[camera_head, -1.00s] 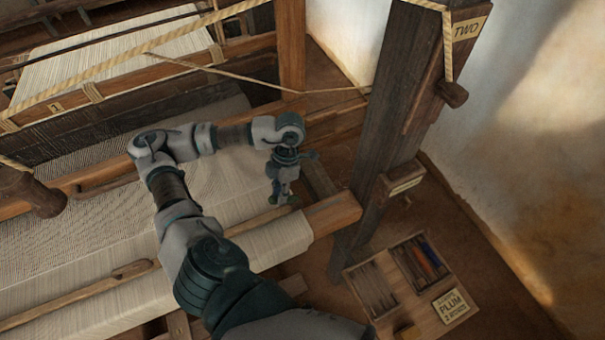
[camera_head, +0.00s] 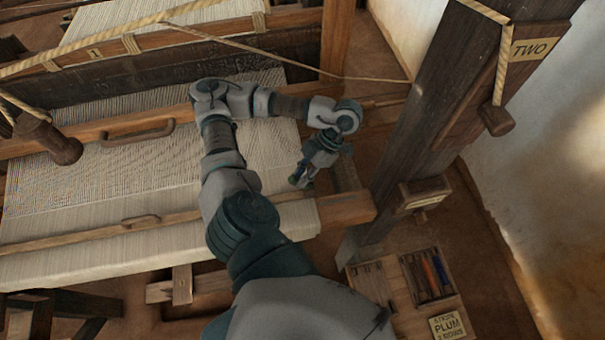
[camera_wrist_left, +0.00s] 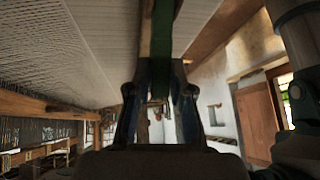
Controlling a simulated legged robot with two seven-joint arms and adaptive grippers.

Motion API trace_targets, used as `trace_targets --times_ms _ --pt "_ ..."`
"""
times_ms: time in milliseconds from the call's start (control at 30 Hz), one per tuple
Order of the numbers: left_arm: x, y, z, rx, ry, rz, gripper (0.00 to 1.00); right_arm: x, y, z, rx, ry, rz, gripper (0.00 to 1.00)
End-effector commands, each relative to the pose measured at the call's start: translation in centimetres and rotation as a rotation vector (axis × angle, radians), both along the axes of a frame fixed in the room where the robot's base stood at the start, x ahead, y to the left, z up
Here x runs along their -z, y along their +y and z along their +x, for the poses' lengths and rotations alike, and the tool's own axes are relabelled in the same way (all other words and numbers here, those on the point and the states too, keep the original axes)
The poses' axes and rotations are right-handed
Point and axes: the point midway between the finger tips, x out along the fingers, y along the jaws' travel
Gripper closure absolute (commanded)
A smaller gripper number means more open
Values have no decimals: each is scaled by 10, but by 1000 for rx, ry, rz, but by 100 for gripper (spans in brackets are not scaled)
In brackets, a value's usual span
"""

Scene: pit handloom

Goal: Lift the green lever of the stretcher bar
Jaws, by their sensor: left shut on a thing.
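The stretcher bar (camera_head: 75,239) is a long, thin wooden bar lying across the pale cloth in the head view. Its right end runs toward my left gripper (camera_head: 302,178), which points down over the cloth's right edge. A small green spot of the lever (camera_head: 309,185) shows at the fingertips. In the left wrist view, the green lever (camera_wrist_left: 162,32) runs up from between the two fingers of my left gripper (camera_wrist_left: 160,68), beside a brown wooden strip. The fingers are shut on the lever; their contact is partly hidden. My right gripper is not in view.
The cloth beam's end (camera_head: 350,207) lies just right of the gripper. A dark post (camera_head: 440,110) with a rope and peg stands farther right. A compartmented tray (camera_head: 372,285) sits low right. A wooden handle (camera_head: 137,135) is on the loom's crossbar.

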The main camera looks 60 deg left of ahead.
Motion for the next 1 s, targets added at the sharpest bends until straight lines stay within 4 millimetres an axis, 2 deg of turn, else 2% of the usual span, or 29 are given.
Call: trace_targets --times_ms 100,133,200,233,433,533,667,1000 --pt "0 0 0 1 1 1 100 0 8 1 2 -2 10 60" --pt "0 0 0 1 2 1 75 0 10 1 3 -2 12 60" --pt "0 -1 0 1 1 2 57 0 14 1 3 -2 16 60" --pt "0 -1 0 1 1 2 54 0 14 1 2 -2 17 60" --pt "0 0 0 1 2 1 54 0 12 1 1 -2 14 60" --pt "0 0 0 1 1 0 54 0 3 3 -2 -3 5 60" --pt "-3 0 3 2 -1 -1 54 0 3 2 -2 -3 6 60" --pt "-24 -1 18 1 -6 1 54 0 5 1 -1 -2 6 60"
